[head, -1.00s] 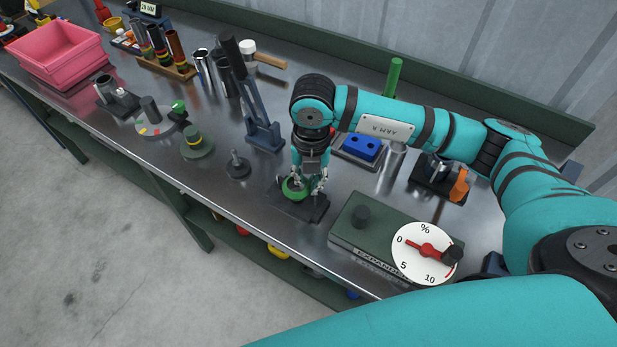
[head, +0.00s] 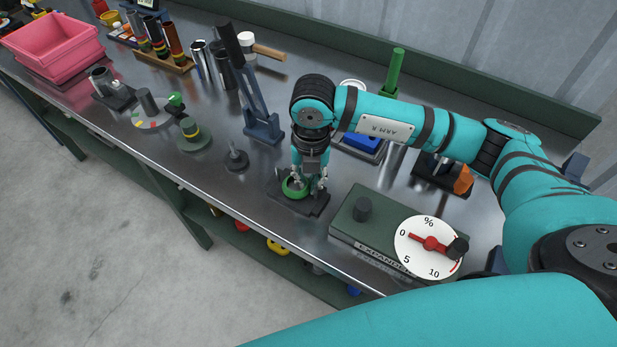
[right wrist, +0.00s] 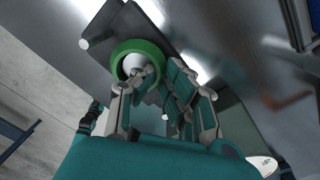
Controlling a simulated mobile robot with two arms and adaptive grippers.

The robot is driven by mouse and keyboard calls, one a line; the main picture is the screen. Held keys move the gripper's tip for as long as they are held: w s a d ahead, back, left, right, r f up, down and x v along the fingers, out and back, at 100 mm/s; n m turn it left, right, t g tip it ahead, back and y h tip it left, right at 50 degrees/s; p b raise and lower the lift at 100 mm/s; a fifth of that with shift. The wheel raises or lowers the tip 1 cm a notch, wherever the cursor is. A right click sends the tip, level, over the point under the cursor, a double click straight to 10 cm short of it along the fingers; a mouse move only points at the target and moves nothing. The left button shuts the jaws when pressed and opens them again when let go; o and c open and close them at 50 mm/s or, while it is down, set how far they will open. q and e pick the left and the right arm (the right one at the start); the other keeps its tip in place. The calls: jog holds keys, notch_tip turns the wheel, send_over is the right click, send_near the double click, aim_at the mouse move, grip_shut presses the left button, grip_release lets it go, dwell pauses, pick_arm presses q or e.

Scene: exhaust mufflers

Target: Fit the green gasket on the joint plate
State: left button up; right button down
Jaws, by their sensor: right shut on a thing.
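The green gasket (head: 294,188) is a ring at the dark joint plate (head: 313,206) on the steel bench. In the right wrist view the gasket (right wrist: 136,59) lies around a pale round opening or stub, over the dark plate (right wrist: 125,30). I cannot tell whether it is fully seated. My right gripper (head: 309,186) points straight down over the plate, shut on the gasket's near rim. In the right wrist view the right gripper's fingers (right wrist: 160,88) reach the ring's edge. My left gripper is in neither view.
The green expander box with a white dial (head: 429,247) stands right of the plate. A dark round-based peg (head: 236,160) and a blue lever press (head: 262,128) stand to the left. A pink bin (head: 52,46) is at the far left. Bare steel lies along the front edge.

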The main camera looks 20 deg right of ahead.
jog(key=shift+s+f, duration=0.15)
jog(key=c, duration=1.4)
grip_release()
